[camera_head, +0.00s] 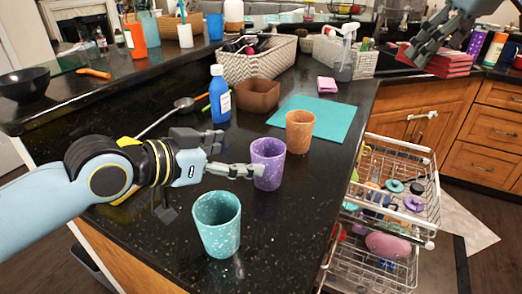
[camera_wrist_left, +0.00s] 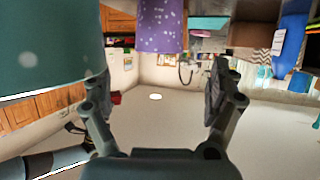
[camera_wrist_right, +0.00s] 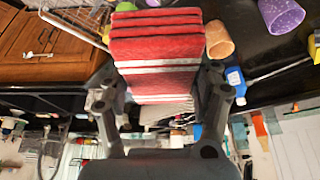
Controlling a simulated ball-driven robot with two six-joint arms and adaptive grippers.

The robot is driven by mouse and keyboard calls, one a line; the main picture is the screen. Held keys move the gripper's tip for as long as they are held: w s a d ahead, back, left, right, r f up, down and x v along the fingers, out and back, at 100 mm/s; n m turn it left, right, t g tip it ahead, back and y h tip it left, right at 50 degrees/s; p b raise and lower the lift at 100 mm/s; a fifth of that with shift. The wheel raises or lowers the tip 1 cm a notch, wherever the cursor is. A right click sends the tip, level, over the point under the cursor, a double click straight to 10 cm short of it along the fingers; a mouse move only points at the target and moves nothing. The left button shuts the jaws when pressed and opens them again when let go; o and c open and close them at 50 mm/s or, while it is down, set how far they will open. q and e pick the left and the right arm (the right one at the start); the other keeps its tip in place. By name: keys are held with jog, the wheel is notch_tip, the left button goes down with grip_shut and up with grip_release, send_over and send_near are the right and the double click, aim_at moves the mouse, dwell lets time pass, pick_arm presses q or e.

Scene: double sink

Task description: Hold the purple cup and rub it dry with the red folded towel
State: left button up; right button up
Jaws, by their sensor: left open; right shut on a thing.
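The purple speckled cup (camera_head: 268,165) stands upright on the dark counter. My left gripper (camera_head: 232,156) is open, just left of the cup, with its fingers pointing toward it. In the left wrist view the purple cup (camera_wrist_left: 161,28) shows beyond the space between the open fingers (camera_wrist_left: 160,85), not gripped. My right gripper (camera_head: 425,55) is at the upper right, shut on the red folded towel (camera_head: 446,66). In the right wrist view the red towel (camera_wrist_right: 157,50), with white stripes, sits between the fingers (camera_wrist_right: 158,88).
A teal cup (camera_head: 217,228) stands close in front of my left gripper. An orange cup (camera_head: 299,130) stands behind the purple cup, by a teal mat (camera_head: 335,115). A blue bottle (camera_head: 220,95) and brown bowl (camera_head: 258,96) are behind. An open dishwasher rack (camera_head: 392,180) is right.

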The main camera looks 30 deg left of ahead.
aim_at(278, 151)
pick_arm(q)
jog(key=x, duration=0.9)
jog(key=shift+w+d+f+b, duration=0.1)
jog(key=shift+w+d+b, duration=0.05)
jog(key=shift+w+b, duration=0.25)
jog(key=c, duration=1.2)
jog(key=shift+c, duration=0.2)
jog(key=o, duration=1)
jog(key=shift+c, duration=0.2)
jog(key=c, duration=1.1)
jog(key=shift+o, duration=0.2)
